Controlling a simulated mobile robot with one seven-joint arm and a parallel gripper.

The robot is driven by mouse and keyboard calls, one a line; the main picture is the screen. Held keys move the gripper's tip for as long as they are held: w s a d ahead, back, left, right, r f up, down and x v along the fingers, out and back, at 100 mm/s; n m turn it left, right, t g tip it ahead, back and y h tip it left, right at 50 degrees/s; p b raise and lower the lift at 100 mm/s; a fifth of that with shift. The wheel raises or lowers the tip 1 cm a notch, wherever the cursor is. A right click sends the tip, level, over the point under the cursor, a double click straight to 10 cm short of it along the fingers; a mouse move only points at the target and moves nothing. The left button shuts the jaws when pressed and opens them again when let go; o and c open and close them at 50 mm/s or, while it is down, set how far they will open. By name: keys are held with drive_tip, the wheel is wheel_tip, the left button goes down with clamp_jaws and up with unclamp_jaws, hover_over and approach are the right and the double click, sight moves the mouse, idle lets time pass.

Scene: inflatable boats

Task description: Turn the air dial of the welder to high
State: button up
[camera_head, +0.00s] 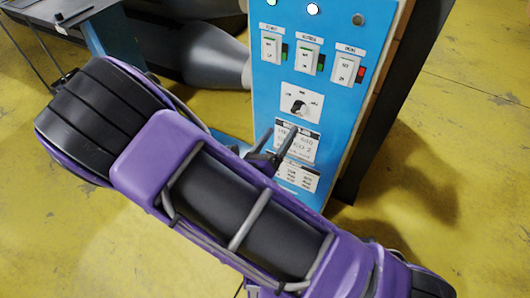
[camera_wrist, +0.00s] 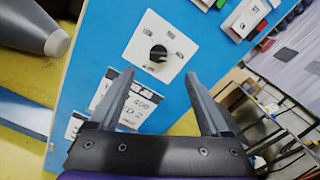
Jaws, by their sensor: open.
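The welder's blue control panel (camera_head: 262,95) stands upright in the head view, and it fills the middle of the wrist view (camera_wrist: 100,50). The air dial (camera_head: 298,106) is a black knob on a white plate below a row of switches. In the wrist view the dial (camera_wrist: 158,54) sits beyond the fingertips, roughly between them. My gripper (camera_head: 278,137) is open and empty, just below the dial plate in the head view. In the wrist view its two fingers (camera_wrist: 150,76) are spread wide and apart from the knob.
Three white rocker switches (camera_head: 308,55) with green and red marks sit above the dial, with indicator lights (camera_head: 312,9) above them. White label plates (camera_head: 297,140) are below the dial. Grey inflatable tubes (camera_head: 210,55) lie behind at left. Yellow floor (camera_head: 460,150) is open at right.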

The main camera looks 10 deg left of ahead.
drive_tip(key=v, duration=0.7)
drive_tip(key=shift+s, duration=0.3)
drive_tip(key=shift+w+a+r, duration=0.1)
